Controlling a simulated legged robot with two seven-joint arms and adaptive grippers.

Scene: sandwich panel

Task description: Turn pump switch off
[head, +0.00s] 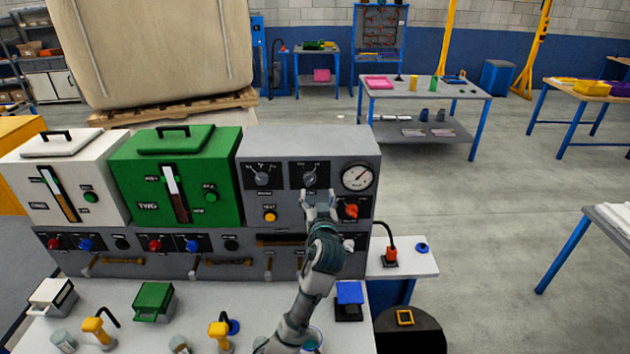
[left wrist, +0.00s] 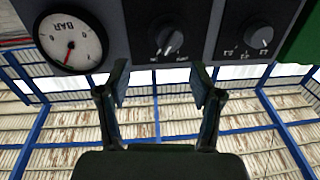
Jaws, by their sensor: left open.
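The grey control panel (head: 290,145) carries two black rotary switches with grey knobs, a left one (head: 262,178) and a right one (head: 310,179). Their labels are too small to read surely, so I cannot tell which is the pump switch. My left gripper (head: 319,197) is just below the right switch, open and empty. In the left wrist view, which is upside down, the open fingers (left wrist: 161,82) stand apart below that switch (left wrist: 168,38), not visibly touching it. The other switch (left wrist: 259,35) is beside it. My right gripper is not seen.
A round gauge (head: 357,178) and a red-orange knob (head: 351,210) are to the gripper's right; a yellow button (head: 270,216) is to its left. Green (head: 185,150) and white (head: 62,160) machines stand further left. A white bench (head: 240,325) lies below the panel.

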